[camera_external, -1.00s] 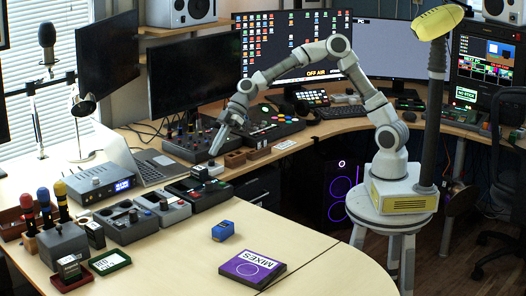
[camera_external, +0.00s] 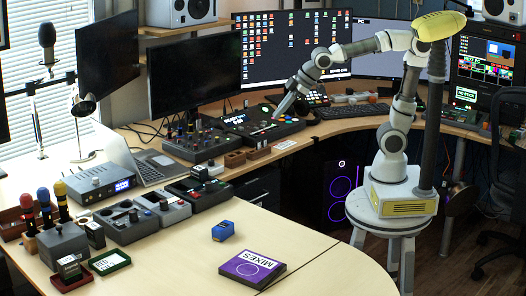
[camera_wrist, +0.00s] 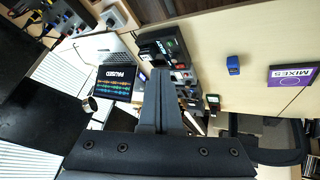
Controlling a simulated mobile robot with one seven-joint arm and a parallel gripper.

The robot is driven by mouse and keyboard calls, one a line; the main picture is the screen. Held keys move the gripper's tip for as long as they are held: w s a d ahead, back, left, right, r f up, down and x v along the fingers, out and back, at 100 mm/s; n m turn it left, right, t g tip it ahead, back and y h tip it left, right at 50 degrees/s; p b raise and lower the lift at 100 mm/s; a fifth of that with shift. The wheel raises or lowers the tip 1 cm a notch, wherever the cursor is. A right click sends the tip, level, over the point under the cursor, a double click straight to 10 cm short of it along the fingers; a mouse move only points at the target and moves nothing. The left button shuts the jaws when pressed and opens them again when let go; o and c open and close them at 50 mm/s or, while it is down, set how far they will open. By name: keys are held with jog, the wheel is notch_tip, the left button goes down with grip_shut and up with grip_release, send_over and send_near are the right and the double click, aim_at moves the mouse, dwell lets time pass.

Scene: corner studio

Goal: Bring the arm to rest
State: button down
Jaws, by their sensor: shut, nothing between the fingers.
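My arm rises from its white base on the stool (camera_external: 378,213) and bends at a high elbow to the left. My gripper (camera_external: 278,115) points down and to the left, above or in front of the black mixer (camera_external: 240,124) at the back of the desk. I cannot tell the exact gap to the mixer. The fingers are together and hold nothing. In the wrist view the shut gripper (camera_wrist: 160,75) points toward the desk gear.
A blue block (camera_external: 223,231) and a purple MIXES case (camera_external: 252,268) lie on the clear front desk. Monitors (camera_external: 194,73) stand behind the gripper. A dark post with a yellow top (camera_external: 440,23) stands close by my arm. The laptop (camera_external: 150,165) is open at left.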

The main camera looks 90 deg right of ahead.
jog(key=s+d+f+m+g+p, duration=0.1)
jog(key=s+m, duration=0.1)
jog(key=s, duration=0.7)
jog(key=s+d+f+m+g+p, duration=0.1)
jog(key=s+f+m, duration=0.1)
jog(key=s, duration=0.6)
notch_tip(320, 180, up, 16)
jog(key=p, duration=1.6)
notch_tip(320, 180, down, 29)
jog(key=b, duration=2.9)
jog(key=shift+y, duration=0.3)
jog(key=shift+w, duration=0.1)
